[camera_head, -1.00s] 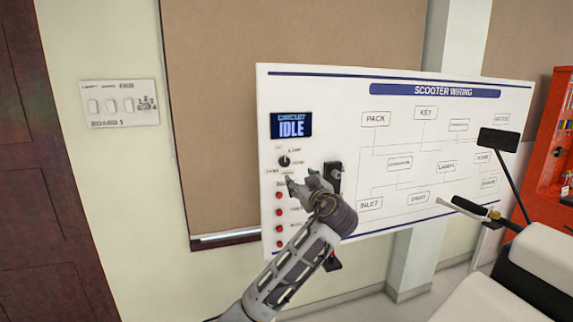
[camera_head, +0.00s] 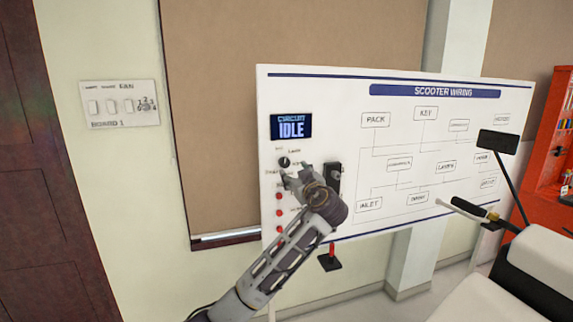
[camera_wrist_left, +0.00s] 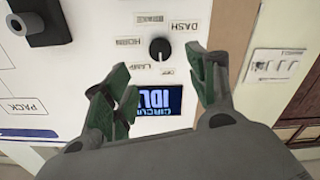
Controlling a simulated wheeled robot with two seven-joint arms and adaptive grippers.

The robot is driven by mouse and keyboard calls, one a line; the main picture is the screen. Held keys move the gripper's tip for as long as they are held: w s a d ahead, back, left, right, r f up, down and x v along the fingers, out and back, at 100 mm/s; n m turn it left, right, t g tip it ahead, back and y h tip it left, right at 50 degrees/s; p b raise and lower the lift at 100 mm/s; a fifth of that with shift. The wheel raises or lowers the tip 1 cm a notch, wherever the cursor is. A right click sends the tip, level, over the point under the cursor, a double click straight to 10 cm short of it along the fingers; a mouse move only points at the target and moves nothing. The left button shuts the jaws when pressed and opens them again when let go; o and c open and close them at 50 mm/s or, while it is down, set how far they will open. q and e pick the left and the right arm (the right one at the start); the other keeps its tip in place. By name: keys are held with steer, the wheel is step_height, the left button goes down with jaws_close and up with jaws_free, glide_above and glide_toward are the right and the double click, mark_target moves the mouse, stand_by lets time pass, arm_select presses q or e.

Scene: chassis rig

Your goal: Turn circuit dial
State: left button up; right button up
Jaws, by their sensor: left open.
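The circuit dial (camera_head: 284,162) is a small round black knob on the white wiring board, below the blue CIRCUIT display (camera_head: 291,126) that reads IDLE. In the left wrist view the dial (camera_wrist_left: 159,49) has a white pointer mark and labels around it, among them DASH, LAMP and OFF. My left gripper (camera_head: 287,178) is just below the dial in the head view. In the wrist view its green-padded fingers (camera_wrist_left: 165,75) are spread wide, with the dial beyond and between them, apart from both. My right gripper is not in view.
Red buttons (camera_head: 279,211) run down the board below the dial, partly hidden by my arm. A black block (camera_head: 333,172) sticks out right of my gripper. A switch plate (camera_head: 119,104) is on the wall at left. A scooter (camera_head: 530,255) stands at right.

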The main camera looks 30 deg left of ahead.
mark_target(285, 164)
arm_select(q)
steer(key=p+x, duration=0.2)
steer(key=x, duration=0.5)
steer(key=shift+w+a+r, duration=0.15)
steer(key=shift+a, duration=0.05)
steer(key=shift+p+x, duration=0.55)
steer(key=shift+x, duration=0.7)
steer(key=c, duration=1)
steer(key=shift+c, duration=0.2)
steer(key=shift+f, duration=0.2)
